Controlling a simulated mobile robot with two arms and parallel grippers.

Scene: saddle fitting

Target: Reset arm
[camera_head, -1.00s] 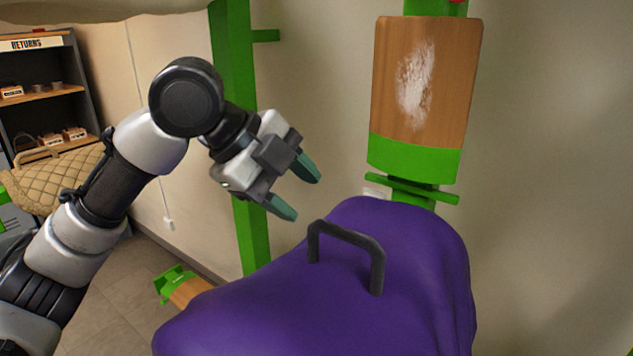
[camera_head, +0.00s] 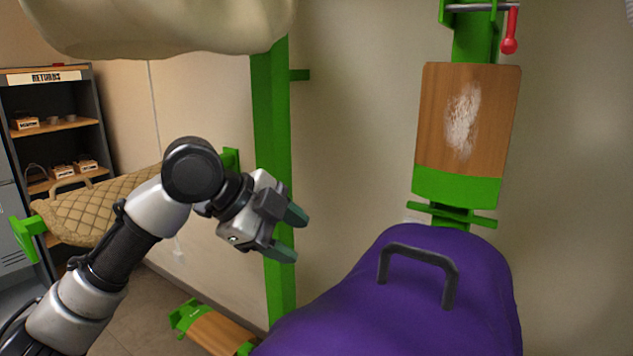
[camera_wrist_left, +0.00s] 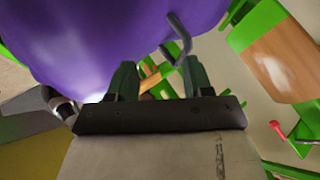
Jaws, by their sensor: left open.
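My left arm comes in from the left in the head view. Its gripper (camera_head: 290,232) is open and empty, with two dark green fingers apart. It is in the air to the left of the purple saddle (camera_head: 400,300), touching nothing visible. The saddle has a dark grey handle (camera_head: 420,253) on top. In the left wrist view the open gripper (camera_wrist_left: 157,80) points toward the purple saddle (camera_wrist_left: 110,40), with the handle (camera_wrist_left: 180,42) beyond the right finger. My right gripper is not identifiable in these views.
A green post (camera_head: 272,170) stands behind the gripper. A wooden panel with a white patch (camera_head: 468,120) hangs above the saddle, near a red-knobbed lever (camera_head: 509,32). A tan quilted saddle (camera_head: 100,210) and a RETURNS shelf (camera_head: 50,125) are at left. A cream shape (camera_head: 150,28) overhangs the top.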

